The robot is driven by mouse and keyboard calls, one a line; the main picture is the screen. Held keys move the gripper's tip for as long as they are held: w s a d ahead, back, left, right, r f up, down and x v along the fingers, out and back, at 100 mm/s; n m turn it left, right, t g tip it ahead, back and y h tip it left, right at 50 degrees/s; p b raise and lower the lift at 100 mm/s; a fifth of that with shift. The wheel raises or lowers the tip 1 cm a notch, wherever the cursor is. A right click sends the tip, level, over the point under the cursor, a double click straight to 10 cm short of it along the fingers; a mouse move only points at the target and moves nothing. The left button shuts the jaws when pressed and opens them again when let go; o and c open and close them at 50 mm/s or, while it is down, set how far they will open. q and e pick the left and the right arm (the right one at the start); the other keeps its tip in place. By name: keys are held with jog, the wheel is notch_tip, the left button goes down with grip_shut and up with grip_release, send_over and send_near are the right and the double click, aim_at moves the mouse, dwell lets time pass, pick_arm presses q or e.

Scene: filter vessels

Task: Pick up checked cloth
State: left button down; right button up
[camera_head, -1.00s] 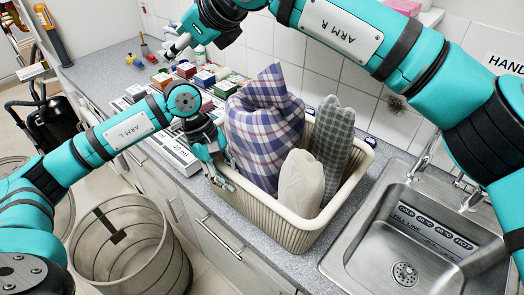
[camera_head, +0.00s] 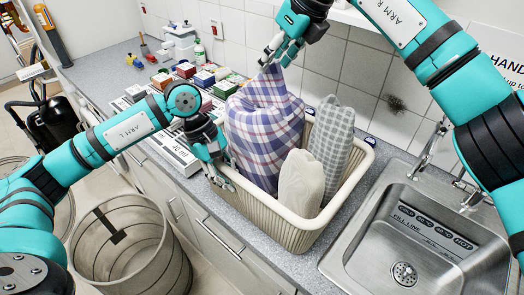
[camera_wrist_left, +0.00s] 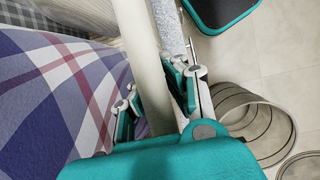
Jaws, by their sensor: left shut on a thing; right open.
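The checked cloth (camera_head: 262,128), blue, red and white, stands bunched up in a cream ribbed basket (camera_head: 290,236) and rises above its rim. It also fills the left of the left wrist view (camera_wrist_left: 50,100). My left gripper (camera_head: 222,172) is shut on the basket's left wall; in the left wrist view its fingers (camera_wrist_left: 158,95) lie on both sides of that wall. My right gripper (camera_head: 277,55) is open and hangs just above the cloth's peak; whether it touches the peak is unclear.
A grey checked mitt (camera_head: 332,138) and a cream mitt (camera_head: 301,182) stand in the basket beside the cloth. A steel sink (camera_head: 400,235) is to the right. Small coloured boxes (camera_head: 205,78) crowd the counter behind. A round bin (camera_head: 130,245) stands on the floor below.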

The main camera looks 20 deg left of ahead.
jog(key=x, duration=0.4)
jog(key=shift+s+a+f, duration=0.2)
jog(key=shift+s+a, duration=0.1)
jog(key=shift+a, duration=0.1)
jog(key=shift+w+a+f, duration=0.1)
jog(key=shift+a+f, duration=0.1)
jog(key=shift+f, duration=0.05)
grip_shut()
jog(key=shift+r, duration=0.1)
